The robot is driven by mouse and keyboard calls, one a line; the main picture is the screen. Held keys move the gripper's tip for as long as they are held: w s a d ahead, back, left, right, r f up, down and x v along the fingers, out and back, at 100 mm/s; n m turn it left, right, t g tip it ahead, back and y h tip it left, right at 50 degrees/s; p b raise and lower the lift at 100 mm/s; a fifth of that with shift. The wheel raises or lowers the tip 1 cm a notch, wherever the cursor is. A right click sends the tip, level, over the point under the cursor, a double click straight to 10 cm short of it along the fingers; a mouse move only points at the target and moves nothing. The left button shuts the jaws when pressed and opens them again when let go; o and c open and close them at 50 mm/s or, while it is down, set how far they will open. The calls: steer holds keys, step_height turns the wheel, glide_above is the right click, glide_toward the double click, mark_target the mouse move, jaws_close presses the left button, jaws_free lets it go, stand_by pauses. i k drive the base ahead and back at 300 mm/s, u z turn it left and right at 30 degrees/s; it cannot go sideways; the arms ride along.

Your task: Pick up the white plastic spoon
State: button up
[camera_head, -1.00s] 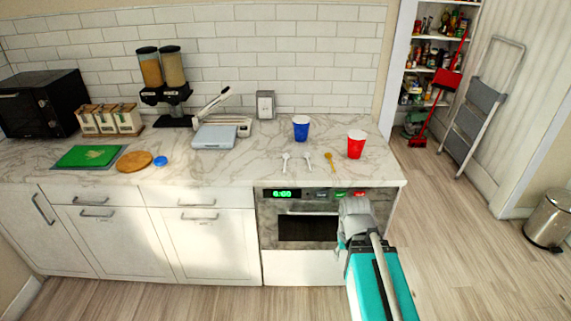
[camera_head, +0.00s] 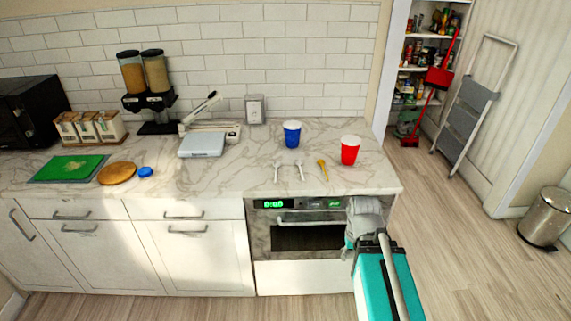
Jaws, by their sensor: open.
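Two pale spoons lie side by side on the marble counter (camera_head: 225,179), near its front edge above the oven. The left white spoon (camera_head: 277,171) and the right white spoon (camera_head: 300,170) look alike; I cannot tell their material at this size. A yellow-gold spoon (camera_head: 322,169) lies just right of them. My gripper (camera_head: 352,243) is at the end of my arm, low in front of the oven, below the counter top and apart from the spoons. It is open, with its fingers only partly visible.
A blue cup (camera_head: 292,134) and a red cup (camera_head: 350,150) stand behind and right of the spoons. A scale (camera_head: 202,145) stands to the left. The oven (camera_head: 300,238) and counter edge are close to my gripper.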

mark_target(277, 164)
steer(key=z, duration=0.2)
steer(key=i, duration=0.95)
steer(key=u, duration=0.4)
